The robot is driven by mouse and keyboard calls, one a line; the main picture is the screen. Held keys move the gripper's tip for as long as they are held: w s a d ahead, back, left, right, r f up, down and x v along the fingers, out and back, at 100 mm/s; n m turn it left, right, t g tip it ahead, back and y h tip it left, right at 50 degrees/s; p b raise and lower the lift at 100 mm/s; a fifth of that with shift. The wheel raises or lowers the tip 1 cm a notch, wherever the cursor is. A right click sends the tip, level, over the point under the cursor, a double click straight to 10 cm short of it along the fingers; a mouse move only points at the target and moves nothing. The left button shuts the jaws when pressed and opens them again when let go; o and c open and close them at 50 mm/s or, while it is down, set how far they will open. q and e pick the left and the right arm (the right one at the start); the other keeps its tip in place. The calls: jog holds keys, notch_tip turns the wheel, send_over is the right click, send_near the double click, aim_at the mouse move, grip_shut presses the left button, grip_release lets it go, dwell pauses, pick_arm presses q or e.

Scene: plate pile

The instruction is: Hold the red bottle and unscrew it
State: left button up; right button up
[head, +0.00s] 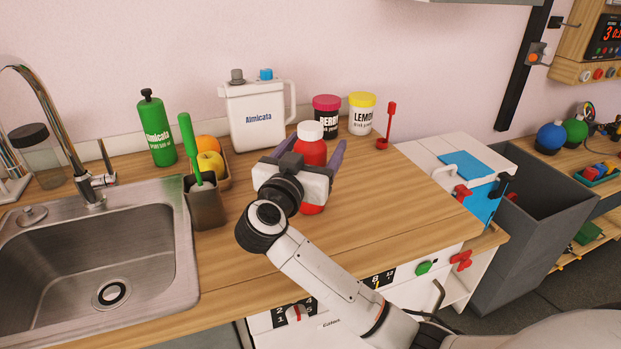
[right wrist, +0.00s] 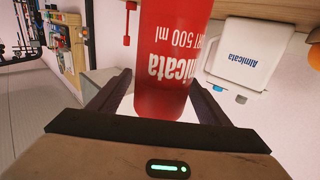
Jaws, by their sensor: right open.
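The red bottle (head: 313,152) with its white cap (head: 310,130) stands upright on the wooden counter. Its lower front is partly hidden behind my right gripper (head: 312,150). In the right wrist view, the bottle (right wrist: 172,60) fills the middle, with white lettering upside down. My right gripper (right wrist: 160,84) is open there, with one dark finger on each side of the bottle. I cannot tell whether either finger touches it. The cap is not visible in the wrist view. My left gripper is not in view.
A white canister (head: 257,118) and two lidded jars, pink-topped (head: 327,115) and yellow-topped (head: 362,114), stand behind the bottle. A green bottle (head: 157,130), a dark brush holder (head: 205,206) and the sink (head: 100,260) are left.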

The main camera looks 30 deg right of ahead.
jog(key=shift+w+d, duration=0.35)
jog(key=shift+d, duration=0.15)
grip_shut()
jog(key=shift+r, duration=0.1)
